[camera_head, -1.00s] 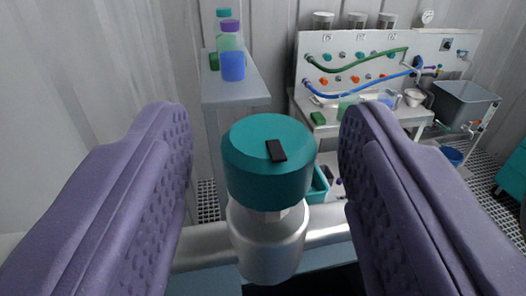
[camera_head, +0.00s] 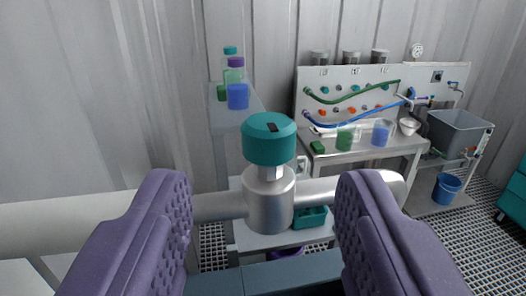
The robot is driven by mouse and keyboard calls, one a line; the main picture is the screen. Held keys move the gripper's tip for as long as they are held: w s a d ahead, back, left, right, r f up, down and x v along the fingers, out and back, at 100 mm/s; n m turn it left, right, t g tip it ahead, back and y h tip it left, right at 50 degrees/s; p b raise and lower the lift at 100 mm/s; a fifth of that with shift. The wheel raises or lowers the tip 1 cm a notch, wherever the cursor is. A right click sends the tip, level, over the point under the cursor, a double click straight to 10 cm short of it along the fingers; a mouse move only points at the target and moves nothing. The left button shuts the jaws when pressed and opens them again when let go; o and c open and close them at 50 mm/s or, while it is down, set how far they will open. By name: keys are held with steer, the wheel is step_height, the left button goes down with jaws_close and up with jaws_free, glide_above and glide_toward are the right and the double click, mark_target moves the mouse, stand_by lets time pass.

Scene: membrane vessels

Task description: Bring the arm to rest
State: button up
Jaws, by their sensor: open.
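My gripper (camera_head: 263,215) shows two purple padded fingers, spread wide apart with nothing held between them. Ahead of it, seen through the gap, stands a metal valve body (camera_head: 270,200) with a teal cap (camera_head: 269,138) that has a small black mark on top. The valve sits on a horizontal pale pipe (camera_head: 90,218). The fingers appear apart from the valve, on the near side of it.
A shelf (camera_head: 222,121) with capped bottles (camera_head: 237,95) stands behind. At the right are a bench (camera_head: 372,149) with green and blue hoses, beakers, a grey tank (camera_head: 460,132), a blue bucket (camera_head: 446,188) and grating floor. A teal bin (camera_head: 309,217) sits below the pipe.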

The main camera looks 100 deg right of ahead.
steer(key=w+d+r+n+t+b, duration=0.1)
steer(key=w+d+r+t+b, duration=0.2)
steer(key=w+r+t+b, duration=0.55)
steer(key=s+a+r+n+t+y+b, duration=0.1)
steer(key=a+r+n+t+y+b, duration=0.3)
steer(key=r+t, duration=0.5)
steer(key=s+a+r+n+t+y+b, duration=0.15)
steer(key=r+n+t+y+b, duration=0.35)
steer(key=r, duration=0.5)
steer(key=s+a+f+n+y+b, duration=0.1)
steer(key=s+a+n+y+b, duration=0.3)
steer(key=s, duration=0.5)
steer(key=s+a+f+n+y+b, duration=0.1)
steer(key=s+f+n+y+b, duration=0.1)
steer(key=s+n+y+b, duration=0.35)
steer(key=s+d+f+g, duration=0.2)
steer(key=s+f, duration=0.3)
steer(key=s, duration=0.7)
steer(key=shift+s+d+f+n+g+h+b, duration=0.25)
steer(key=shift+n+g+h+b, duration=0.15)
steer(key=shift+g, duration=0.45)
steer(key=shift+a, duration=0.1)
